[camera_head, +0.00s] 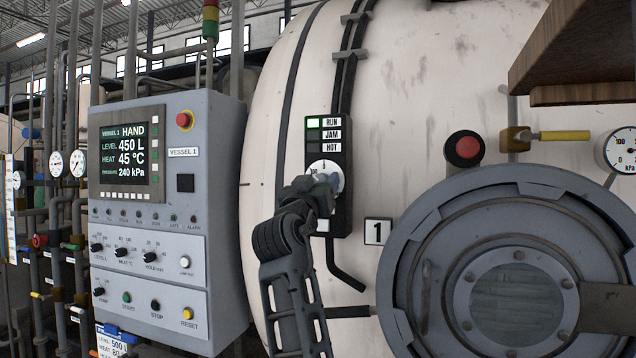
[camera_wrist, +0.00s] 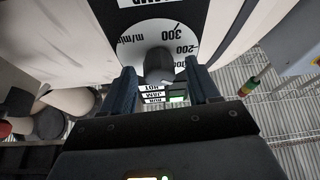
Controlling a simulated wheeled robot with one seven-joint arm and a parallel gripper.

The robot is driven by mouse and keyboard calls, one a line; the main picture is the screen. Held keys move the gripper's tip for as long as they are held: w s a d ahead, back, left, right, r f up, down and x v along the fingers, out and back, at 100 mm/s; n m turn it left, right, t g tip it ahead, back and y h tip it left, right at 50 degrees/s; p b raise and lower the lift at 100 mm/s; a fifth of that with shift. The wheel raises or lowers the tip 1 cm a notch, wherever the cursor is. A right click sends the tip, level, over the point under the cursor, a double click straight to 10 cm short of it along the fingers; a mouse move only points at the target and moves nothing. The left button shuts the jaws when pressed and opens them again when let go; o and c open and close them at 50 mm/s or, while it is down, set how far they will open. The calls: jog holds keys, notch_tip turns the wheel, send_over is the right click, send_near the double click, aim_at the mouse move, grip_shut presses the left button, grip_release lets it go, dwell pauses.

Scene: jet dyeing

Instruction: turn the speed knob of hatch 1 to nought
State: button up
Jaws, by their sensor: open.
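The speed knob (camera_wrist: 158,64) is a dark knob on a white dial (camera_wrist: 130,46) marked in m/min, with 200 and 300 legible. My gripper (camera_wrist: 160,70) is open, with one finger on either side of the knob; I cannot tell whether they touch it. Where the knob points is unclear. In the head view, my gripper (camera_head: 318,190) covers the knob and the lower part of the dial (camera_head: 325,165). The dial sits on a dark panel below RUN, JAM and HOT labels, with the RUN lamp (camera_head: 313,123) lit green. The plate marked 1 (camera_head: 378,231) is at lower right.
A round grey hatch (camera_head: 400,270) with a window stands at the lower right. A red button (camera_head: 463,148) and a yellow-handled valve (camera_head: 560,135) are above it. The Vessel 1 control cabinet (camera_head: 215,130) is at left. A brown ledge (camera_head: 575,50) juts in at upper right.

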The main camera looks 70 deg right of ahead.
jog(key=c, duration=1)
jog(key=shift+c, duration=0.2)
jog(key=m+b, duration=0.1)
jog(key=b, duration=0.1)
jog(key=shift+f+g+b, duration=0.3)
jog(key=shift+g, duration=0.1)
jog(key=shift+w+r+m+g+y+b, duration=0.1)
jog(key=shift+m+g+y+b, duration=0.15)
jog(key=shift+m+g+b, duration=1.5)
jog(key=shift+w+r+m+g+y+b, duration=0.15)
jog(key=shift+m+g+b, duration=0.25)
jog(key=shift+m+b, duration=2.7)
jog(key=shift+s+r+m+g+y+b, duration=0.1)
jog(key=shift+m+g+y+b, duration=0.2)
jog(key=shift+m+g+b, duration=1.95)
jog(key=shift+n+t+b, duration=0.4)
jog(key=shift+t+b, duration=0.45)
jog(key=shift+t, duration=0.35)
